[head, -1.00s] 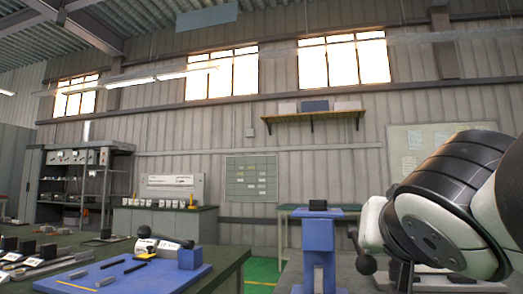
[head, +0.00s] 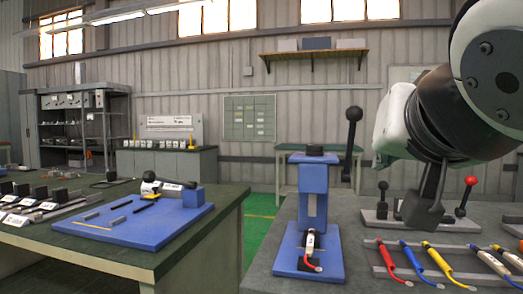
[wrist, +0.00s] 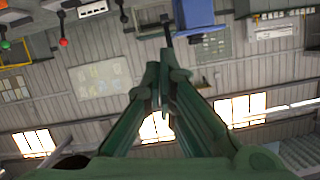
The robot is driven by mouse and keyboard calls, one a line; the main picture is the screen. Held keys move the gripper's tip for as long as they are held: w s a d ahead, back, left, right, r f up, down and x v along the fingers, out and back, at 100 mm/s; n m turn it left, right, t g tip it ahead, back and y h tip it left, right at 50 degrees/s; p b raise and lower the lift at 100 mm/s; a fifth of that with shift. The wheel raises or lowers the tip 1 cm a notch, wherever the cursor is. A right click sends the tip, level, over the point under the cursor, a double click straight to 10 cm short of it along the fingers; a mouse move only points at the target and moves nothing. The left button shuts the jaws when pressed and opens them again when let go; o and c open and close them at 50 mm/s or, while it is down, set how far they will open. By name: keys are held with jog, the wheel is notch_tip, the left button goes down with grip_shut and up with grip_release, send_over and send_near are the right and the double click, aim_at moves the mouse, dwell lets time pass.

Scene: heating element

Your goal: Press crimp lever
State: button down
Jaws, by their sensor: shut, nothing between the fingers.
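The blue crimp press (head: 314,200) stands on its blue base at the front edge of the grey bench. Its black lever (head: 350,148) rises on the right side and ends in a black ball knob. A white part with a red end (head: 311,245) is in the lower press. My gripper (head: 424,212) is to the right of the press, fingers pointing down, shut and empty, apart from the lever. In the wrist view my gripper's fingers (wrist: 158,72) are together, with the blue press (wrist: 193,14) and the dark lever (wrist: 167,30) beyond them.
Right of the press, a rack holds a red (head: 392,263), a blue (head: 416,258) and a yellow-handled tool (head: 440,255). Behind, a plate bears a red-knobbed lever (head: 469,188) and a black-knobbed lever (head: 383,195). A green-topped table with a blue board (head: 130,235) is at left.

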jog(key=v, duration=0.2)
jog(key=shift+s+r, duration=0.1)
jog(key=shift+s, duration=0.1)
jog(key=s+d+f+n+g+y, duration=0.1)
jog(key=s+f+g, duration=0.2)
jog(key=f, duration=0.5)
jog(key=s+d+f+n+g, duration=0.1)
jog(key=s+d+f+g, duration=0.15)
jog(key=f, duration=0.55)
jog(key=s+a+f+n+g+y, duration=0.35)
jog(key=s+f+g, duration=0.55)
jog(key=s+f, duration=0.4)
notch_tip(320, 180, up, 30)
jog(key=t+p, duration=0.4)
jog(key=p, duration=2.4)
jog(key=shift+d+h+p, duration=0.3)
jog(key=shift+d+h, duration=0.05)
